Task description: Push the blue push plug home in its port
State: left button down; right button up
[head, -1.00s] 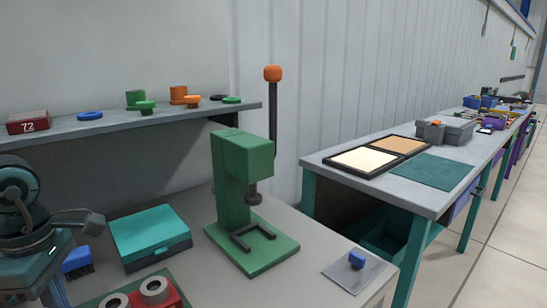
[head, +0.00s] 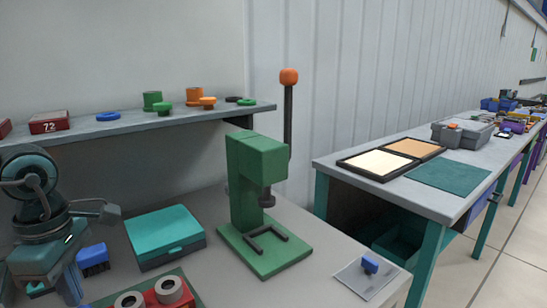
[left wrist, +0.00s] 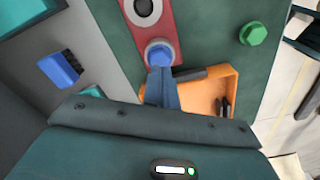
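The blue push plug (left wrist: 158,52) shows in the left wrist view at one end of a red block (left wrist: 138,15). Its round blue head sits at the block's port, which is hidden beneath it. My left gripper (left wrist: 160,74) has its blue-grey fingers together and empty, with the tips right by the plug head. I cannot tell if they touch it. In the head view the red block (head: 182,299) is cut off at the bottom edge, with two grey rings on top, and my left gripper (head: 72,297) is low at the left. My right gripper is not in view.
A blue brush (head: 93,258) and a teal box (head: 165,236) lie near my left arm. A green press (head: 258,195) stands mid-bench. A small blue piece (head: 370,265) sits on a grey plate.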

pick_arm(q)
jog(key=shift+r+p, duration=1.25)
jog(key=shift+r, duration=1.15)
